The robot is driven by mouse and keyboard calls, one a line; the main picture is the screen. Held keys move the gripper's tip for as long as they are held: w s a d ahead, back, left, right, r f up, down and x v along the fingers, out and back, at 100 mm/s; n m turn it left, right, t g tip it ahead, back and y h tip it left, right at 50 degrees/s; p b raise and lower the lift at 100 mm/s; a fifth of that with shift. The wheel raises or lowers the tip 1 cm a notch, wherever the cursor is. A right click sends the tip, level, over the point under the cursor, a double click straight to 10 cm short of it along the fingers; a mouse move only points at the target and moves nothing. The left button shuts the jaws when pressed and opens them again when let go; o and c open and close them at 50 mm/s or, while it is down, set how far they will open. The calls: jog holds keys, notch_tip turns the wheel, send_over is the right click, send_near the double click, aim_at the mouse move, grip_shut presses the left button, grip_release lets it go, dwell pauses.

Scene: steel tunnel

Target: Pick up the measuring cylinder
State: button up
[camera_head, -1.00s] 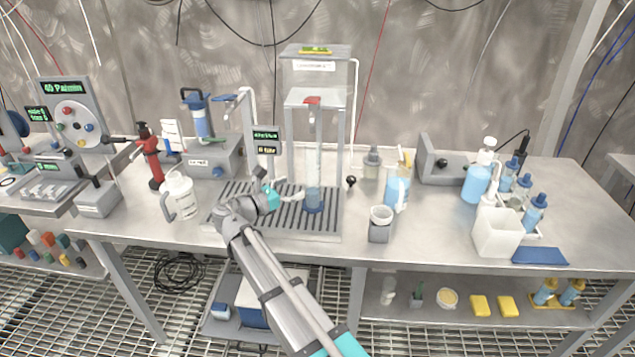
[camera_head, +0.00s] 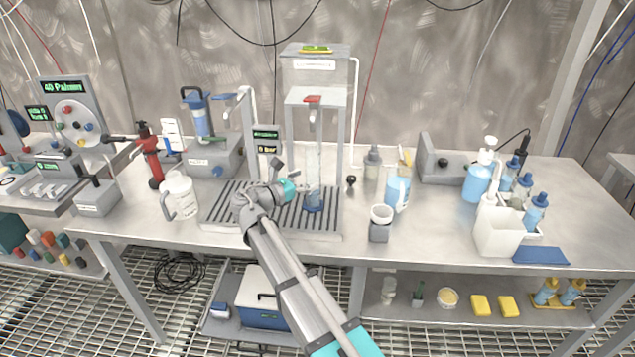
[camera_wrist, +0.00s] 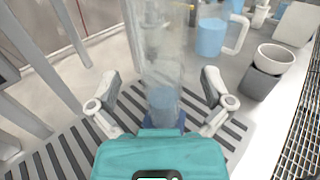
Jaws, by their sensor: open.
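The measuring cylinder (camera_head: 313,170) is a tall clear tube with a blue base. It stands upright on the slatted drain tray (camera_head: 222,215), under the clear stand with a red tap. In the wrist view the cylinder (camera_wrist: 160,62) rises between my two fingers, and its blue base shows just beyond the teal palm. My gripper (camera_wrist: 163,94) is open, with one finger on each side of the cylinder and gaps showing. In the head view my gripper (camera_head: 302,188) is at the cylinder's lower part, coming from the left; its fingers are hard to make out there.
The clear stand (camera_head: 288,130) rises around the cylinder. To the right are a small grey block with a white bowl (camera_head: 381,213) and a blue-filled jug (camera_head: 397,190). A white jug (camera_head: 180,196) stands on the left. The bench front between the bowl and the white bin (camera_head: 497,232) is clear.

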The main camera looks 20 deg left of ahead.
aim_at(306, 167)
jog(key=shift+x, duration=1.15)
jog(key=shift+c, duration=0.3)
jog(key=c, duration=1.3)
jog(key=shift+r, duration=0.2)
notch_tip(306, 167, up, 3)
jog(key=p, duration=0.4)
jog(key=shift+r, duration=0.2)
jog(key=v, duration=1.8)
jog(key=shift+f, duration=0.15)
jog(key=shift+d, duration=0.1)
